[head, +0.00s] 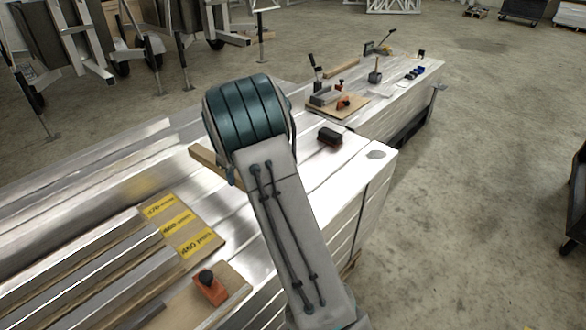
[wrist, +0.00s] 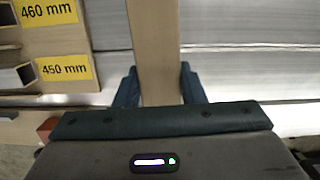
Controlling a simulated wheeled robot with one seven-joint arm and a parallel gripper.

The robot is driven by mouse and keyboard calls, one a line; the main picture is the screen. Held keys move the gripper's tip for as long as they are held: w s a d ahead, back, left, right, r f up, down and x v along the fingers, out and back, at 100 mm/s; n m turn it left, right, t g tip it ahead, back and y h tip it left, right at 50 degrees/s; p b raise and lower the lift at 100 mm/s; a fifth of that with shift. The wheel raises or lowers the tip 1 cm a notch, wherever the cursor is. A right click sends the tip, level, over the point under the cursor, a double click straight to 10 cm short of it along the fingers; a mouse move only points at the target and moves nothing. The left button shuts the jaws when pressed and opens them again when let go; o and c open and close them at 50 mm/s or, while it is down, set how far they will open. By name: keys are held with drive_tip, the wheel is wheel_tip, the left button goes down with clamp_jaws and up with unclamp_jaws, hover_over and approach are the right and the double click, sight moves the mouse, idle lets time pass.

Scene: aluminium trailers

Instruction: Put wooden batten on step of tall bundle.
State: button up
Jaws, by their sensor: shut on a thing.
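My gripper (wrist: 160,84) is shut on the wooden batten (wrist: 156,40), one finger on each side of it in the wrist view. The batten runs forward from the jaws over bright aluminium profiles. In the head view, part of the batten (head: 203,156) shows left of my arm, above the near bundle. My arm hides the jaws and the rest of the batten there. The near aluminium bundle (head: 350,185) has a shiny layered top and a stacked end face. I cannot tell whether the batten touches it.
Yellow length labels (head: 177,230) mark a board with slots at left. The farther bundle (head: 415,95) carries clamps, a board and small tools. Open floor lies to the right.

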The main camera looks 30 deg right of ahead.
drive_tip(key=shift+w+f, duration=0.15)
drive_tip(key=shift+w, duration=0.05)
drive_tip(key=shift+f+m, duration=0.3)
wheel_tip(320, 180, down, 9)
drive_tip(key=shift+f+b, duration=0.1)
drive_tip(key=shift+b, duration=0.75)
drive_tip(key=o, duration=1.2)
drive_tip(key=shift+f, duration=0.1)
drive_tip(key=shift+o, duration=0.2)
